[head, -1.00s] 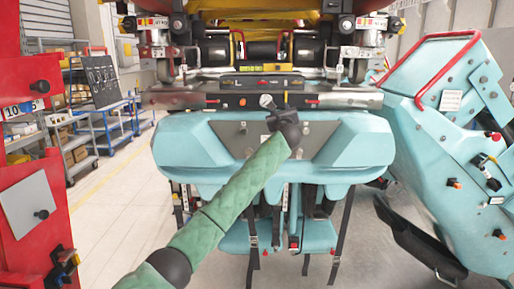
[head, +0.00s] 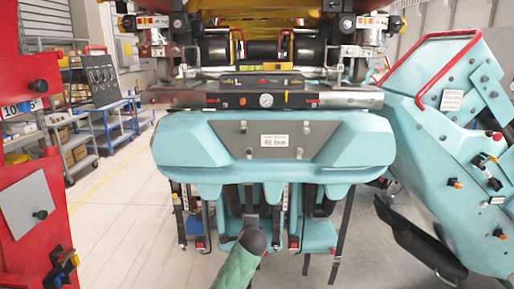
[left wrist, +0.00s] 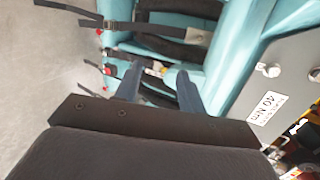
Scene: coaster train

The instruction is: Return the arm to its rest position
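My left arm in its green sleeve comes in at the bottom middle of the head view. Its gripper (head: 251,214) is low in front of the teal train car (head: 195,148), below the grey panel. In the left wrist view the two dark fingers of my left gripper (left wrist: 158,84) stand apart with nothing held between them. Whether they touch the straps behind them I cannot tell. The car's panel carries a white "40 Nm" label (head: 288,141), also in the left wrist view (left wrist: 265,108). My right gripper is not in view.
Black straps (head: 344,225) and teal seats hang below the car. A teal unit with a red handle (head: 440,70) stands at right. A red frame (head: 25,215) stands close at left. Shelves (head: 75,140) stand behind. The floor (head: 120,225) at left is clear.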

